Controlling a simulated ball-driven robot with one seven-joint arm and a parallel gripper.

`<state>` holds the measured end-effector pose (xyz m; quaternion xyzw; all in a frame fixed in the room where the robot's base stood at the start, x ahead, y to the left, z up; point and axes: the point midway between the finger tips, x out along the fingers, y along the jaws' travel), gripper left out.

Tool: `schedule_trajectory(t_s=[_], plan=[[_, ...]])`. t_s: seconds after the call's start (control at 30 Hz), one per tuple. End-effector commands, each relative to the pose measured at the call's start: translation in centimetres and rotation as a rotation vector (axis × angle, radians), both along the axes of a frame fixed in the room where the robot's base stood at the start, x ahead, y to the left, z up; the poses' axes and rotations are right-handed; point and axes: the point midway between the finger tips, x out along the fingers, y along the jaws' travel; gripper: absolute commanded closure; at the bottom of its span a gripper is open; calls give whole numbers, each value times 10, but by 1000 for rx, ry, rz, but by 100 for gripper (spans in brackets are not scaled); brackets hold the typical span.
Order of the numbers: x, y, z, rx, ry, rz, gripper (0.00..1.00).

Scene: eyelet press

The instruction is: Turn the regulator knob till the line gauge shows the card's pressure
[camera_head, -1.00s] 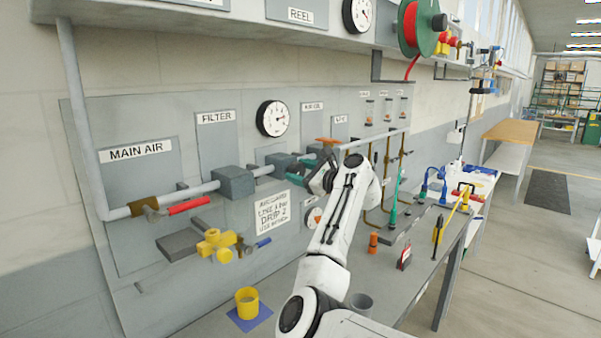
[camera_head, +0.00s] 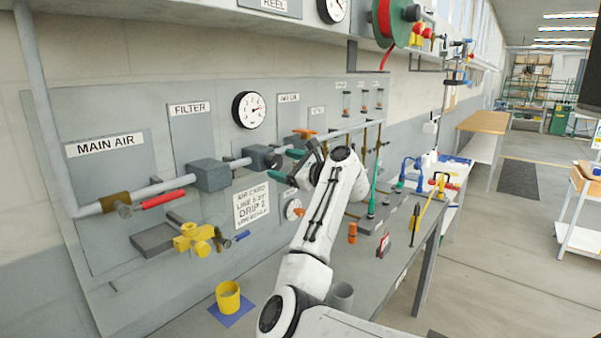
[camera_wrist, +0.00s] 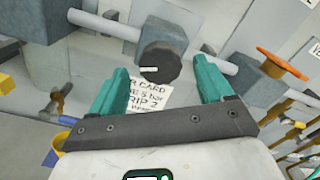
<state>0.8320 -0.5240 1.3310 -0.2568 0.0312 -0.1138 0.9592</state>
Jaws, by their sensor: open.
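The regulator knob (camera_wrist: 160,62) is dark and round with a white mark, on a grey block in the pipe. In the wrist view it lies between the teal fingertips of my gripper (camera_wrist: 161,68); I cannot tell if they touch it. My gripper (camera_head: 286,165) is open at the pipe in the head view. The card (camera_head: 252,206) hangs below the pipe and reads "AIR CARD", a "LINE" value too small to be sure of, and "DRIP 2". A white dial gauge (camera_head: 249,110) above the pipe has its needle toward the right. A second gauge (camera_head: 293,209) is partly hidden behind my arm.
An orange valve handle (camera_wrist: 278,62) is on the pipe to the right. A red lever (camera_head: 163,200) and a yellow valve (camera_head: 195,238) are at left. A yellow cup (camera_head: 228,298) stands on the bench, and a grey cup (camera_head: 341,296) is beside my arm.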

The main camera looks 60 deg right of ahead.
Motion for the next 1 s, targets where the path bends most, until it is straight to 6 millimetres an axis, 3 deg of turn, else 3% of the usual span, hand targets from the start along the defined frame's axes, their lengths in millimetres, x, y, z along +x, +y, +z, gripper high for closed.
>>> schedule_trajectory(t_s=[0.2,0.4,1.0], plan=[[-43,10,-3,-2,-1,-3,20],[-70,16,-2,0,0,-1,20],[-78,18,-1,0,0,0,20]])
